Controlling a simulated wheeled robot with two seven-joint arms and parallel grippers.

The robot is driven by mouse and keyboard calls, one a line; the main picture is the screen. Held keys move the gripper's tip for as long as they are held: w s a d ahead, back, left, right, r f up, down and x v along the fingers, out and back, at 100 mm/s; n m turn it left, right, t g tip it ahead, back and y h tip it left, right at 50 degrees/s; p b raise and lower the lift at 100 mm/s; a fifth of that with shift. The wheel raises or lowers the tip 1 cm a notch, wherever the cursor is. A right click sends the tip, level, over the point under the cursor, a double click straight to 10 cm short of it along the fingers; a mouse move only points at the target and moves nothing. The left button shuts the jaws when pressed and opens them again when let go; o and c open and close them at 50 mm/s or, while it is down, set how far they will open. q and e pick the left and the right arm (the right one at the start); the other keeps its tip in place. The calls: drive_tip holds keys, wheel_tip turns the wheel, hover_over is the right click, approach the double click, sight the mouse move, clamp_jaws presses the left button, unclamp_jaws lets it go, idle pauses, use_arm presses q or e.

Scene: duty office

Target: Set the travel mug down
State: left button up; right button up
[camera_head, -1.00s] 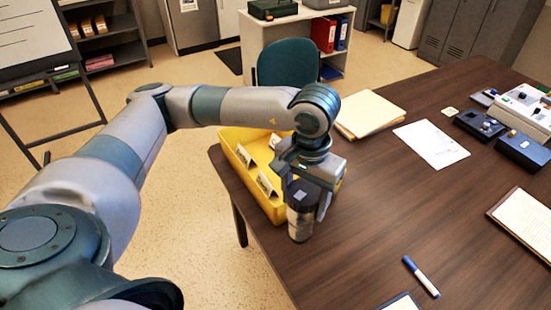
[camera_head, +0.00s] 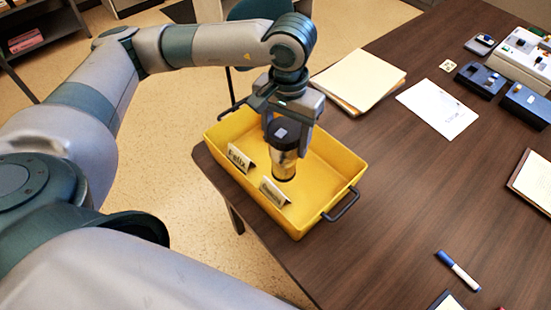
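The travel mug (camera_head: 285,166) is dark at the top with a shiny, yellowish lower body, and it is upright. My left gripper (camera_head: 288,138) points down with its fingers on both sides of the mug's upper part, shut on it. The mug is within the walls of the yellow tray (camera_head: 335,205), toward its middle. I cannot tell whether its base touches the tray floor. My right gripper is not in view.
Two name cards stand in the tray, one reading "Felix" (camera_head: 239,158) and another (camera_head: 274,192) nearer. Folders (camera_head: 358,78), a paper sheet (camera_head: 437,108), a marker (camera_head: 458,270) and dark devices (camera_head: 481,79) lie on the table. The wood right of the tray is clear.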

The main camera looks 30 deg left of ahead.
use_arm(q)
drive_tip(key=shift+w+a, duration=0.15)
drive_tip(key=shift+a, duration=0.05)
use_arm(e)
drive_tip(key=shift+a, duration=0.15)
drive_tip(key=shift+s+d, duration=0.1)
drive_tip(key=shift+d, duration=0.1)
